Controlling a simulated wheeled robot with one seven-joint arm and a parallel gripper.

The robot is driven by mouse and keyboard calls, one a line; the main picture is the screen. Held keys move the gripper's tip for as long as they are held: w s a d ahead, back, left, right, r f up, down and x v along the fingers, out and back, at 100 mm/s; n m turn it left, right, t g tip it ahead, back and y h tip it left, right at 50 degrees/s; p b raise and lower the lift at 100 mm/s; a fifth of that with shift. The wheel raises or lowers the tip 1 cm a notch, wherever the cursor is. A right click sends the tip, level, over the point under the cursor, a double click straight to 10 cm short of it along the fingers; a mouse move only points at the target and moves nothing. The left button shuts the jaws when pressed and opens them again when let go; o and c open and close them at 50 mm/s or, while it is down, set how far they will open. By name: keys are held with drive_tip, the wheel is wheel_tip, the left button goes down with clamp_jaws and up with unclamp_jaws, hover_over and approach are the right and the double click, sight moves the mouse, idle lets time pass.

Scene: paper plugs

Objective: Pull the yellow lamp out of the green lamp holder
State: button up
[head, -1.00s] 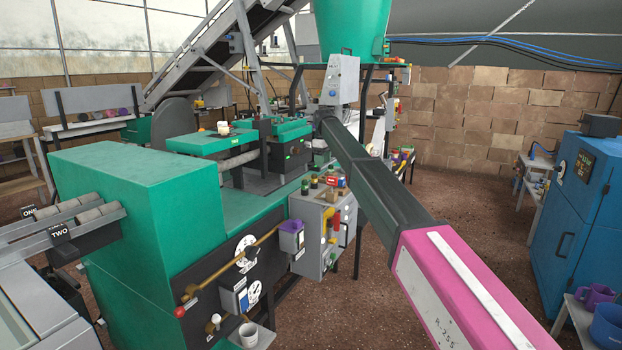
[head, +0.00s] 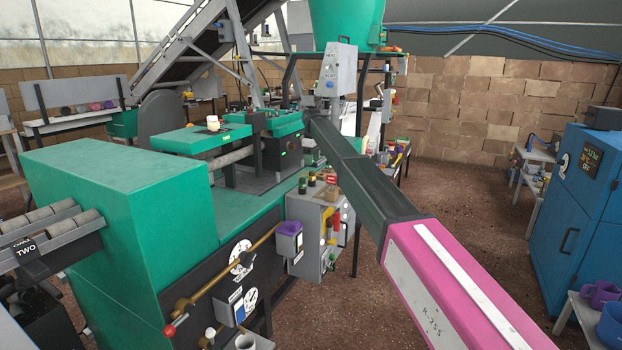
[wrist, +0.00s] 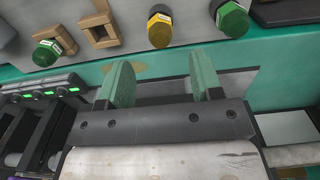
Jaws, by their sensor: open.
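The yellow lamp (wrist: 160,28) is a hexagonal piece with a dark part behind it, at the top middle of the wrist view. It stands on a grey surface. A green hexagonal piece (wrist: 232,18) is to its right and another (wrist: 47,52) to its left, beside an empty square wooden socket (wrist: 100,28). I cannot tell which part is the green lamp holder. My gripper (wrist: 160,82) has two green fingers wide apart with nothing between them. The yellow lamp shows beyond the fingertips, apart from them.
A grey control box (head: 312,225) with small coloured pieces on top stands beside the green machine (head: 110,205). A purple container (head: 289,238) is fixed at its front. A blue cabinet (head: 575,205) stands at right. The brown floor between has free room.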

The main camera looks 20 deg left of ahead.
sight(312, 171)
drive_tip(key=shift+f, duration=0.8)
drive_tip(key=shift+f, duration=0.1)
drive_tip(key=shift+f, duration=1.9)
drive_tip(key=shift+c, duration=0.3)
clamp_jaws()
